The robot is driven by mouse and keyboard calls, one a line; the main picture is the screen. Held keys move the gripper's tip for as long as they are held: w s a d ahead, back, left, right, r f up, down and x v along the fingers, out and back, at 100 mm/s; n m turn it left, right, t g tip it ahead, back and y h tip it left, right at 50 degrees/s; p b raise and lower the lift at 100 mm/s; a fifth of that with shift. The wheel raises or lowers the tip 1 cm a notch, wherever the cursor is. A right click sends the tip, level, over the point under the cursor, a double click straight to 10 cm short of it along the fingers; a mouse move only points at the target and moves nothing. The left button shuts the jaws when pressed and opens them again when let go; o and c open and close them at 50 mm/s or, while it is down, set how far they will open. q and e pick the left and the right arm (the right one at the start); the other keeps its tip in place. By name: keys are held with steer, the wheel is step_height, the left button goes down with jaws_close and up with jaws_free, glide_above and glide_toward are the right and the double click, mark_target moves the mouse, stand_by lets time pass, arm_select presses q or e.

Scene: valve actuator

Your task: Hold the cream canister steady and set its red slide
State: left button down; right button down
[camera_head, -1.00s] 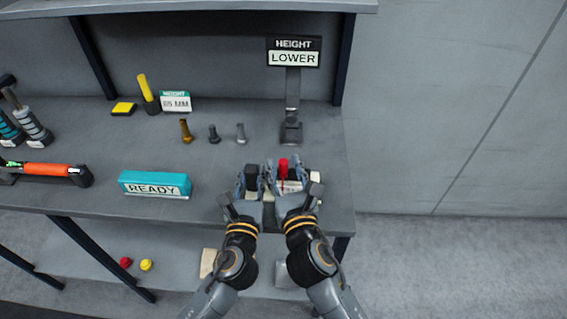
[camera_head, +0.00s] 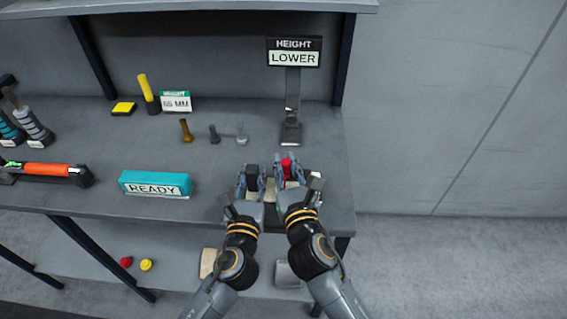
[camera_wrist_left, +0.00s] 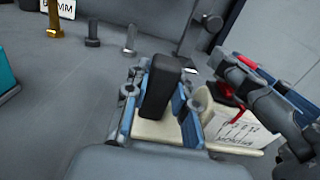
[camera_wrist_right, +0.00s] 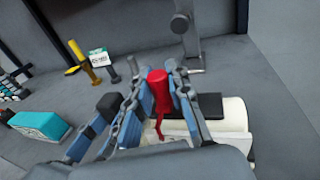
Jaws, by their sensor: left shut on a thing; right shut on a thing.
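The cream canister (camera_wrist_right: 236,117) lies on the bench's front right, partly hidden by my grippers. The left wrist view shows its printed scale face (camera_wrist_left: 238,132) and cream base. My left gripper (camera_head: 252,180) is shut on the black upright grip (camera_wrist_left: 160,88) at the canister's left end. My right gripper (camera_head: 289,172) is shut on the red slide (camera_wrist_right: 159,90), whose top shows between the fingers. A thin red pointer (camera_wrist_left: 235,117) hangs by the scale; its exact reading is too small to tell.
A sign (camera_head: 294,53) reading "HEIGHT LOWER" stands behind the canister. A teal "READY" block (camera_head: 155,184) lies to the left. Several small bolts (camera_head: 214,134) stand behind. The bench's right edge is close to my right gripper.

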arm_select(q)
steer(key=shift+a, duration=0.1)
arm_select(e)
steer(key=d, duration=0.4)
arm_select(q)
steer(key=shift+w+a, duration=0.1)
arm_select(e)
steer(key=shift+a, duration=0.1)
steer(key=shift+w, duration=0.1)
steer(key=c, duration=1.2)
jaws_free()
steer(key=shift+s, duration=0.25)
steer(key=v, duration=1.1)
steer(key=shift+s, duration=0.3)
